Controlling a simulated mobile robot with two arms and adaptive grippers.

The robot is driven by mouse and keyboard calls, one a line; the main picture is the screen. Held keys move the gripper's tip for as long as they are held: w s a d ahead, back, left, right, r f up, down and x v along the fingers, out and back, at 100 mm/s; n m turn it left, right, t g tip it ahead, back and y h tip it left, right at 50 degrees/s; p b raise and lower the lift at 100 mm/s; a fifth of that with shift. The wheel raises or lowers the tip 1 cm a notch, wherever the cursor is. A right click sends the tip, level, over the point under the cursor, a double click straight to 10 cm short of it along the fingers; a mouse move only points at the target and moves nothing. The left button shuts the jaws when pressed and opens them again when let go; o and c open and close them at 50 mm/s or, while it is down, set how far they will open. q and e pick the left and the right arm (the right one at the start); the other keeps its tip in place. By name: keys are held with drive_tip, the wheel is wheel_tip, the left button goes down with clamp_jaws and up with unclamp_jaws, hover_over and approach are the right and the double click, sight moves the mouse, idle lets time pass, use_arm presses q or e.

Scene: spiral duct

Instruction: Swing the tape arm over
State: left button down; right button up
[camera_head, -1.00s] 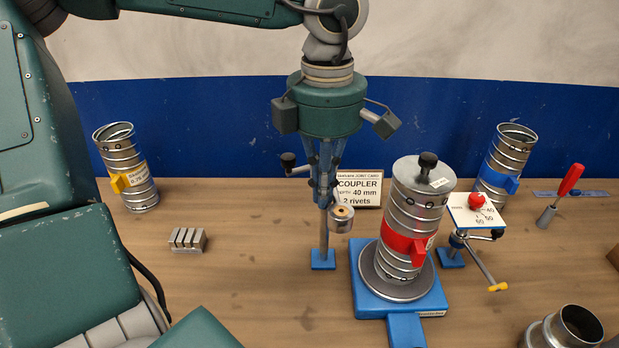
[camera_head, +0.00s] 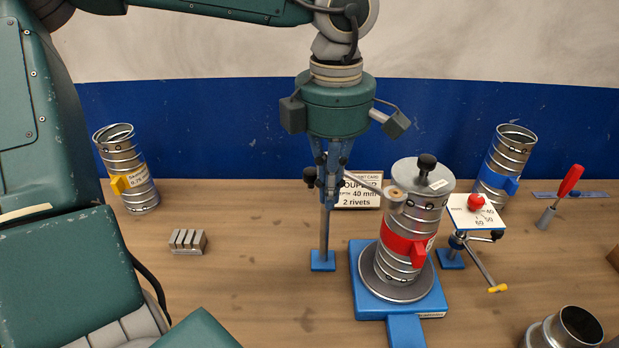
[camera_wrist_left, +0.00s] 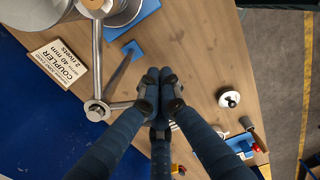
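The tape arm (camera_head: 371,186) is a thin grey bar on an upright post with a blue foot (camera_head: 322,262). It points right, and its round end (camera_head: 396,194) is at the upper part of the metal duct (camera_head: 400,215) with the red band. In the left wrist view the bar (camera_wrist_left: 97,50) runs up from the post top. A short side rod (camera_wrist_left: 121,105) reaches toward my fingers; a dark knob (camera_head: 310,174) shows beside them. My left gripper (camera_head: 329,198) hangs at the post, fingertips together; contact with the rod is hidden. My right gripper is out of view.
The duct stands on a blue-based turntable (camera_head: 357,290). A coupler card (camera_head: 362,200) stands behind. A white dial plate (camera_head: 474,213) with a red knob is to the right. A yellow-tabbed duct (camera_head: 135,185) and grey block (camera_head: 188,241) are left. The table between is clear.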

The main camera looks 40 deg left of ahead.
use_arm(q)
wheel_tip(320, 180, up, 9)
drive_tip(key=p, duration=0.5)
drive_tip(key=shift+f, duration=0.2)
idle(0.6)
